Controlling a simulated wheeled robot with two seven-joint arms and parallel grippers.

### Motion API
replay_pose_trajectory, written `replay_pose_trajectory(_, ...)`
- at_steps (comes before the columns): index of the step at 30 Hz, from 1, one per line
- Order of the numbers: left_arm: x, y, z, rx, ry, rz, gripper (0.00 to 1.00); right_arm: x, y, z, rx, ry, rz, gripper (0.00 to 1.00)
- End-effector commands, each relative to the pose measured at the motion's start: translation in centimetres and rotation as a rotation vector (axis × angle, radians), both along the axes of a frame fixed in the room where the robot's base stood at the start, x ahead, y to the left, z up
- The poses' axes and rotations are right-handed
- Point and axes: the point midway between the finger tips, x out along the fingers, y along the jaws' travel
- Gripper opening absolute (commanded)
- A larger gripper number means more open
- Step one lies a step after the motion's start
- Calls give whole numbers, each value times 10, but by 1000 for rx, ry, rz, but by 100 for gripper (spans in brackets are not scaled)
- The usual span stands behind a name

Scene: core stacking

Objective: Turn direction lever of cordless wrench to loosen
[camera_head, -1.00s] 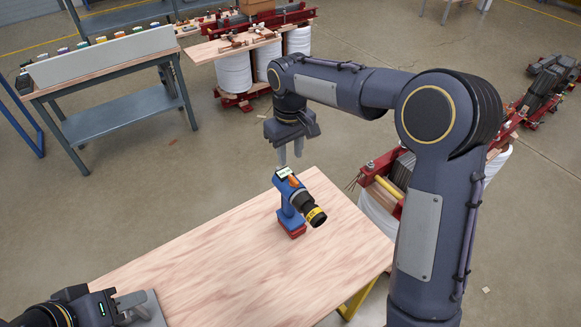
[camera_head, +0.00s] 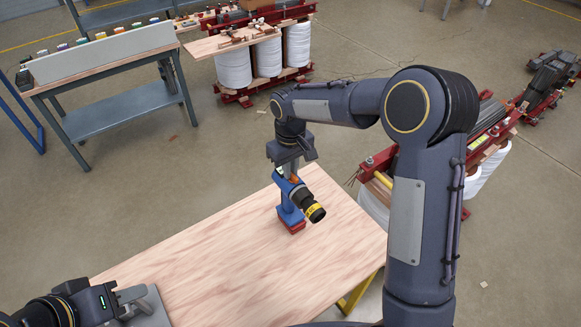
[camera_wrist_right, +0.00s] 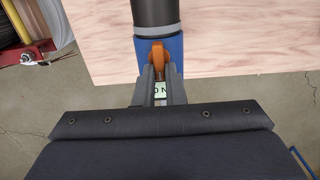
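The cordless wrench (camera_head: 289,214), blue with a red base and a black and yellow nose, stands upright on the wooden table (camera_head: 215,265). Its nose points toward the lower right in the head view. In the right wrist view its orange direction lever (camera_wrist_right: 158,57) shows between the tips of my right gripper (camera_wrist_right: 160,75). The fingers stand a narrow gap apart, with a label reading "ON" visible between them. I cannot tell whether they touch the lever. My right gripper also shows above the wrench in the head view (camera_head: 290,166). My left gripper (camera_head: 140,300) is low at the table's left front, away from the wrench.
The table top around the wrench is clear. A workbench with a lower shelf (camera_head: 125,105) stands at the back left. White coils in red frames (camera_head: 268,55) stand behind, and more are at the right behind my right arm.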

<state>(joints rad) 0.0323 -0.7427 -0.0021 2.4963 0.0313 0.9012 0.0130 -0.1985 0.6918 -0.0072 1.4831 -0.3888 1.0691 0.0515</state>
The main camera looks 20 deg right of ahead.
Motion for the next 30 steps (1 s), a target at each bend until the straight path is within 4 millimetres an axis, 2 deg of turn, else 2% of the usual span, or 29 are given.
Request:
replay_pose_trajectory(14, 0, 0, -3, 0, 0, 0, 36, 0, -1, 0, 0, 0, -47, 0)
replay_pose_trajectory(30, 0, 0, -16, 0, 0, 0, 36, 1, -5, 0, 8, 3, -437, 0)
